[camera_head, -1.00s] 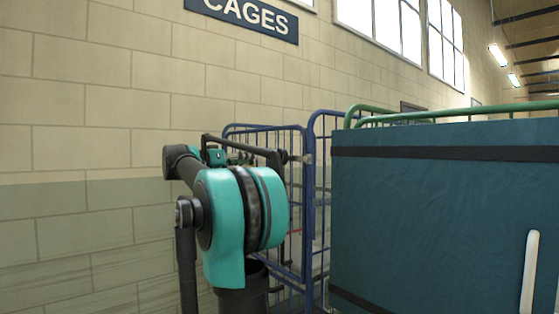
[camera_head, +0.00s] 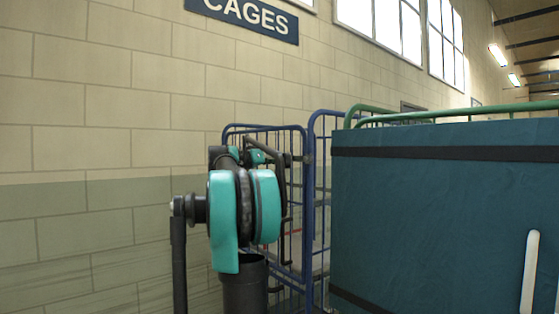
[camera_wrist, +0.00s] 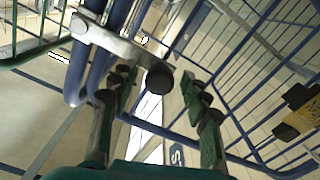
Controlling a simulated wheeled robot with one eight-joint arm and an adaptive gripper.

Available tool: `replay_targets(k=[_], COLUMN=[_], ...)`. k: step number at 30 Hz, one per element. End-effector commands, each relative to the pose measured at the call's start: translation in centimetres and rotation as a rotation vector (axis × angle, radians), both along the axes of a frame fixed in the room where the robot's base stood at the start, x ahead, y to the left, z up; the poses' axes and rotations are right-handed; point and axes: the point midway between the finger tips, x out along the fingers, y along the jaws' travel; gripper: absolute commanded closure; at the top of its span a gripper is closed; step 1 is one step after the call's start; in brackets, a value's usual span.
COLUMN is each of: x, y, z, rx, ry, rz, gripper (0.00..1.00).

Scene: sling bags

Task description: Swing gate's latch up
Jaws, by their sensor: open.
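In the wrist view, the gate's latch is a pale metal bar (camera_wrist: 108,42) with a black round end knob (camera_wrist: 160,78). It runs from the blue gate tubes (camera_wrist: 78,75) at upper left down to the right. My gripper (camera_wrist: 158,82) is open, with one finger on each side of the knob. I see no clear contact, and cannot tell how deep the knob sits between the fingertips. In the head view, the blue cage with its gate (camera_head: 306,200) stands right of centre. My arm hides part of it, and the latch and fingers cannot be made out there.
A teal-covered cage (camera_head: 440,210) with green top rails fills the right of the head view, close to the blue cage. A block wall (camera_head: 100,120) stands on the left. In the wrist view, a yellow and black object (camera_wrist: 300,112) is at the right edge.

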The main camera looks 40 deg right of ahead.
Motion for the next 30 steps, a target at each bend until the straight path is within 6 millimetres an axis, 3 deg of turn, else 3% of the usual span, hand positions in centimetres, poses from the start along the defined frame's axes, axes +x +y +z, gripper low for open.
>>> replay_targets(k=[7,18,30], x=[-0.01,-0.02,-0.02], y=[-0.04,-0.03,-0.02], z=[-0.01,0.0,0.1], rx=[0.0,0.0,0.001], ry=[0.0,0.0,-0.01], rz=[0.0,0.0,0.0], gripper=[0.54,1.0,1.0])
